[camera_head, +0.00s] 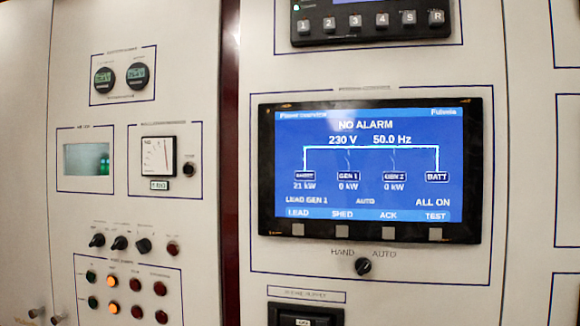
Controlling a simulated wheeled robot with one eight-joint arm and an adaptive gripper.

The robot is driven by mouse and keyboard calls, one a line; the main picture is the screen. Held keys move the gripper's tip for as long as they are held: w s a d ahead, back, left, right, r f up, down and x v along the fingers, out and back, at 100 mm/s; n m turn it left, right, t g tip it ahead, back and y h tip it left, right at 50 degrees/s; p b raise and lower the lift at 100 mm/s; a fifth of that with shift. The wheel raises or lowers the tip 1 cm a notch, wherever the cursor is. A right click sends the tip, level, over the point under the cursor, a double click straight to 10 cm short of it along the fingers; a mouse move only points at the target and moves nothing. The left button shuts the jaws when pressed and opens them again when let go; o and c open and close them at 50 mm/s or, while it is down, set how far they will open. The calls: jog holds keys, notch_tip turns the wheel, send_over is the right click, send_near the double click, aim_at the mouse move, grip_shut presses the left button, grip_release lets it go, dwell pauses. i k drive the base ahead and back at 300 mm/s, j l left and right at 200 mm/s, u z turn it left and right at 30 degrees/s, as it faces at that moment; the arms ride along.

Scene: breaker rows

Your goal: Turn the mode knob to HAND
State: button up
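The mode knob (363,266) is a small round black knob on the pale cabinet panel, below the large screen. The label HAND (343,252) is above it to the left and the label AUTO (385,254) is above it to the right. The knob's pointer mark is too small to read its direction surely. The blue screen (368,165) shows NO ALARM, and the word AUTO in its lower middle. My gripper is not in view, and nothing covers the knob.
Screen buttons (342,231) line the bezel just above the knob. A black socket-like unit (304,314) is below left. The left cabinet carries other black knobs (120,243), lamps (112,308) and meters (158,157). A dark red gap (231,170) separates the cabinets. Bare panel surrounds the knob.

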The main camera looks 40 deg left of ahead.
aim_at(364, 266)
jog(key=u, duration=1.3)
